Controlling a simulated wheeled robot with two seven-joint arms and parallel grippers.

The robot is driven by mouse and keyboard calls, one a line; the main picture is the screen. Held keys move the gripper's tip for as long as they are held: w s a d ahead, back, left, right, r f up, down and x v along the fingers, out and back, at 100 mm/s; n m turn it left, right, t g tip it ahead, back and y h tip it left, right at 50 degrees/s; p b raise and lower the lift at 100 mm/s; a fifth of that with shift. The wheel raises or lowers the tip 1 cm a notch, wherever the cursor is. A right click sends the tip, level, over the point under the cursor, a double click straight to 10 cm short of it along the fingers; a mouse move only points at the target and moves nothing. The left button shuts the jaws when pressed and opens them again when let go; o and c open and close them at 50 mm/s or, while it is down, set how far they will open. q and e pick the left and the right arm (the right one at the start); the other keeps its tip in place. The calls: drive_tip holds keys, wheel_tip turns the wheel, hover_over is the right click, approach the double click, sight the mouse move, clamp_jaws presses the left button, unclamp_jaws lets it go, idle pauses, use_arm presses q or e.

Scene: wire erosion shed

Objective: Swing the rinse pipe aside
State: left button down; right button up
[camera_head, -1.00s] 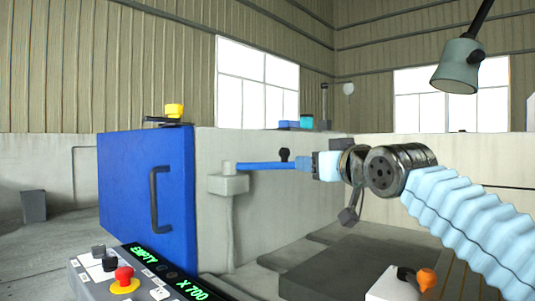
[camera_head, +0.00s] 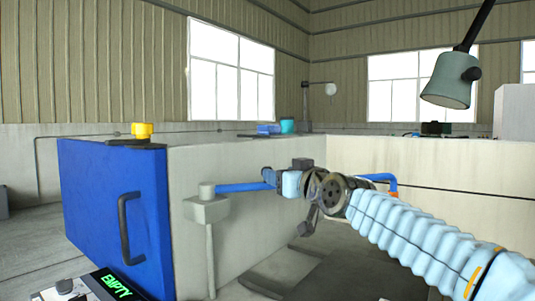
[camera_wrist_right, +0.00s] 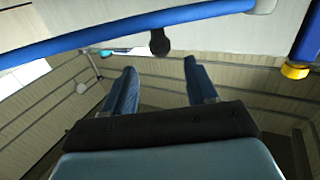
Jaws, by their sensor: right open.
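The blue rinse pipe (camera_head: 237,187) runs from a grey post bracket (camera_head: 207,208) on the pale tank wall, passes behind my right gripper, and ends in a bent-down piece with an orange tip (camera_head: 393,190). In the right wrist view, the pipe (camera_wrist_right: 130,33) crosses the top, with a black knob (camera_wrist_right: 160,42) beside it. My right gripper (camera_head: 268,177) is at the pipe; its open fingers (camera_wrist_right: 162,75) point toward the knob, which lies just past the tips, between their lines. The fingers look empty. I cannot tell whether they touch the knob. My left gripper is out of view.
A blue door panel (camera_head: 115,205) with a dark handle stands at the left. A control panel (camera_head: 100,287) reading EMPTY shows at the bottom edge. A grey-green lamp (camera_head: 450,82) hangs at upper right.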

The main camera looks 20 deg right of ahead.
drive_tip(key=shift+w+a+f, duration=0.1)
drive_tip(key=shift+w+a, duration=0.15)
drive_tip(key=shift+w, duration=1.05)
drive_tip(key=shift+w+a, duration=0.25)
drive_tip(key=shift+w, duration=1.05)
drive_tip(key=shift+w+a+f, duration=0.1)
drive_tip(key=shift+w+a, duration=0.15)
drive_tip(key=shift+w, duration=1.05)
clamp_jaws()
